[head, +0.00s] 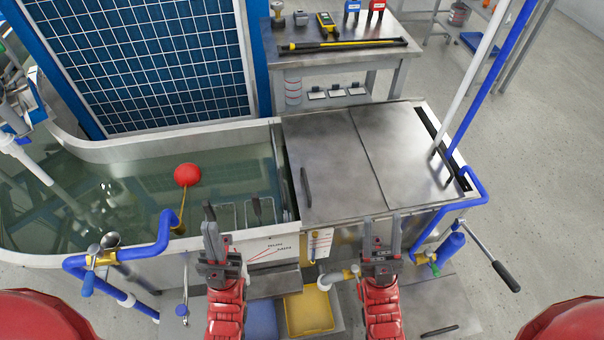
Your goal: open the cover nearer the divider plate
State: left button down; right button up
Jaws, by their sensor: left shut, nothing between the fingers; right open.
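Two flat grey metal covers lie shut side by side on the right part of the tank. The left cover (325,160) lies beside the divider plate (283,168), which borders the open water. A dark bar handle (306,187) stands near its left edge. The right cover (405,150) adjoins it along a straight seam. My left gripper (210,215) is shut and empty, in front of the open water, left of the covers. My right gripper (382,228) is open and empty near the front edge of the covers, touching nothing that I can see.
A red float ball (187,174) sits in the water at left. A blue pipe (140,250) runs along the front left. White and blue pipes (497,75) rise at the right cover's far side. A bench (340,55) with tools stands behind. A yellow tray (308,310) lies below.

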jog(key=w+a+f+n+g+y, duration=0.2)
jog(key=w+a+f+n+g, duration=0.3)
jog(key=a+f+n+g, duration=0.25)
jog(key=n+g+h+b, duration=0.2)
jog(key=n+g+h, duration=0.5)
jog(key=n+h, duration=0.4)
send_near(306, 180)
jog(key=shift+m+t+h, duration=0.25)
jog(key=shift+m+h, duration=0.05)
jog(key=shift+m, duration=0.05)
jog(key=x, duration=0.5)
jog(key=f+x, duration=0.1)
jog(key=x, duration=0.2)
jog(key=shift+w+a+b, duration=0.1)
jog(key=shift+a+b, duration=0.2)
jog(key=shift+b, duration=0.05)
jog(key=shift+w+a+f, duration=0.1)
jog(key=shift+w+a, duration=0.3)
jog(key=shift+w, duration=0.2)
grip_shut()
